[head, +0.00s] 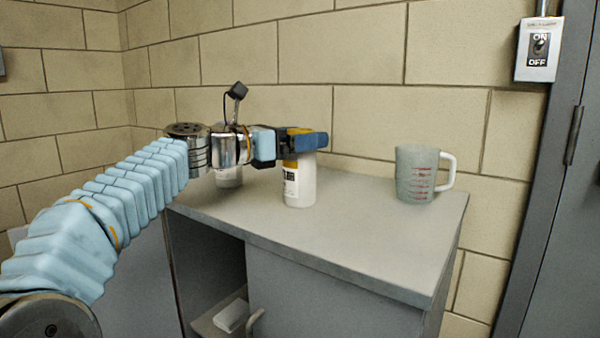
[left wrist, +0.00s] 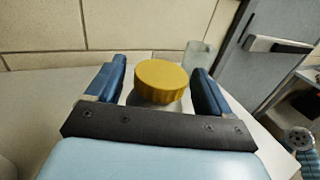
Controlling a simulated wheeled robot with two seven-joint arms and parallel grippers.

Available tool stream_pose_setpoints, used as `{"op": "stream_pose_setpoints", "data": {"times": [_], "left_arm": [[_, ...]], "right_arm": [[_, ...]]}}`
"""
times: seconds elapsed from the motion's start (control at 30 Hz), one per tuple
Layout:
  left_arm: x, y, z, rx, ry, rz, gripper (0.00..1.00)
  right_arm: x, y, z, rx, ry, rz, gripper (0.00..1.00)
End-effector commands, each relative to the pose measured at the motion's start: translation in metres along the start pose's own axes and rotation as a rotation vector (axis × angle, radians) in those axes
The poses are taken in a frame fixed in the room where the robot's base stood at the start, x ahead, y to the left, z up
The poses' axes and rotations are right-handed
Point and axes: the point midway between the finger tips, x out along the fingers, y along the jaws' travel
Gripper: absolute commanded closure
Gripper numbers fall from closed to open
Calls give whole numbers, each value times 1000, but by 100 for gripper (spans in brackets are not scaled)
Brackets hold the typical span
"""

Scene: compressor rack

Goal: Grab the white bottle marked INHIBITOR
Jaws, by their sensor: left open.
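A white bottle (head: 300,184) with a dark label and a yellow cap stands upright on the grey cabinet top. The label is too small to read. My left gripper (head: 306,142) is at the height of the cap and hides part of it. In the left wrist view the yellow cap (left wrist: 161,82) sits between the two blue fingers of the gripper (left wrist: 160,88), with a gap showing on each side. The gripper is open. A second white container (head: 229,177) stands farther left, mostly hidden behind my left wrist.
The grey cabinet (head: 350,240) has an open shelf at left holding a small white object (head: 232,316). A clear measuring jug (head: 416,175) stands at the right of the top. A block wall rises behind. The front right of the top is clear.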

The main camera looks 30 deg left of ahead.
Motion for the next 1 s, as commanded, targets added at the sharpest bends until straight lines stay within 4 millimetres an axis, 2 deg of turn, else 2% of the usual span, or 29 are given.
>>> {"op": "stream_pose_setpoints", "data": {"times": [0.13, 0.37, 0.87, 1.0], "left_arm": [[16, 1, 1, -1, 0, 0, 19], [17, 1, 1, 0, -1, 1, 19], [17, 1, 0, 0, -1, 0, 95], [17, 0, 1, 0, -1, 1, 97]], "right_arm": [[-4, -3, 1, -2, -2, -2, 8], [-3, -3, 1, -2, -2, -2, 8], [-3, -3, 1, -2, -2, -2, 8], [-4, -3, 1, -2, -2, -2, 8]]}}
